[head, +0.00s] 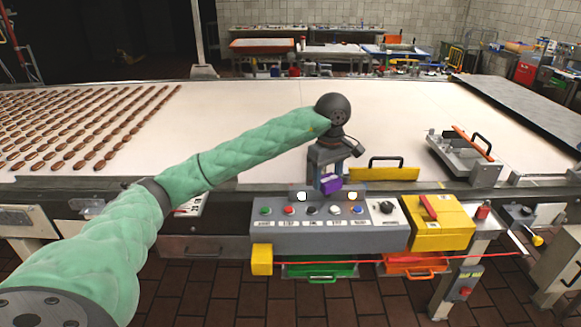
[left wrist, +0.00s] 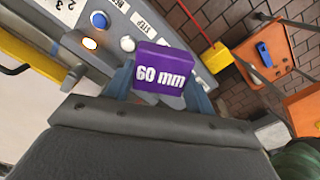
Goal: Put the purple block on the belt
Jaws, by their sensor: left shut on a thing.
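The purple block (head: 331,184) is in my left gripper (head: 327,179), above the back edge of the control panel. In the left wrist view the purple block (left wrist: 162,68) shows white "60 mm" lettering, and the fingers of my left gripper (left wrist: 160,88) are on both sides of it. The gripper is shut on the block. The belt (head: 240,120) is the wide pale surface behind the panel. The block appears to be over the near side of the belt's front rail, clear of the belt surface. My right gripper is not in view.
The control panel (head: 300,236) with several buttons stands in front of the belt. A yellow box (head: 437,224) is at its right. A yellow guard with a black handle (head: 381,172) and a grey metal fixture (head: 462,154) stand at the belt's edge. Rows of brown pieces (head: 75,125) lie at the left.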

